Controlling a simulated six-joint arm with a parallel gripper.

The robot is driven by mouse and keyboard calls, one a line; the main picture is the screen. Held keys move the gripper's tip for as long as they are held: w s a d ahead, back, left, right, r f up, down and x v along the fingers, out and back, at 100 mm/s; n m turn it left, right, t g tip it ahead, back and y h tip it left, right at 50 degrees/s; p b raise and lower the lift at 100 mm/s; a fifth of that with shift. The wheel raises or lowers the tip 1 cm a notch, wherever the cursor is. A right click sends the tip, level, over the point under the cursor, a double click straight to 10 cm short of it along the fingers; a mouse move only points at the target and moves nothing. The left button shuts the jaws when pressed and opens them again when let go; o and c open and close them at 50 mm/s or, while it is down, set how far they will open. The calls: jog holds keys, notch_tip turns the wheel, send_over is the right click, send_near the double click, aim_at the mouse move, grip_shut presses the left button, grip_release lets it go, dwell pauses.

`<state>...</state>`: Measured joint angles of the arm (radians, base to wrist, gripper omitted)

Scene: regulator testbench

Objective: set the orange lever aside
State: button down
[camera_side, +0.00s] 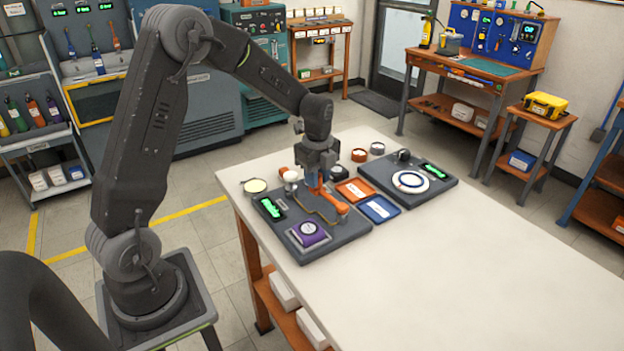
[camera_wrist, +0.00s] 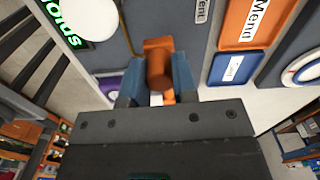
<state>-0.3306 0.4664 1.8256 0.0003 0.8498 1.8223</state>
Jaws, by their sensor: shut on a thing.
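The orange lever (camera_side: 331,203) is at the left dark board (camera_side: 345,238), over its upper right part. My gripper (camera_side: 318,187) points down and is shut on the lever. In the wrist view the lever (camera_wrist: 158,62) sits between my two blue fingers (camera_wrist: 155,80). I cannot tell whether the lever touches the board or is slightly above it. The lever's lower end is partly hidden by my gripper in the wrist view.
The left board carries a purple block (camera_side: 308,234) and a green display (camera_side: 271,208). An orange tray (camera_side: 356,190) and a blue tray (camera_side: 380,209) lie to the right. A second board (camera_side: 410,178) with a white ring dial stands farther right. The table's front right (camera_side: 480,270) is clear.

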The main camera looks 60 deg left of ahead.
jog(key=shift+w+m, duration=0.45)
jog(key=shift+m, duration=0.05)
jog(key=shift+r, duration=0.1)
jog(key=c, duration=0.9)
grip_release()
notch_tip(320, 180, up, 14)
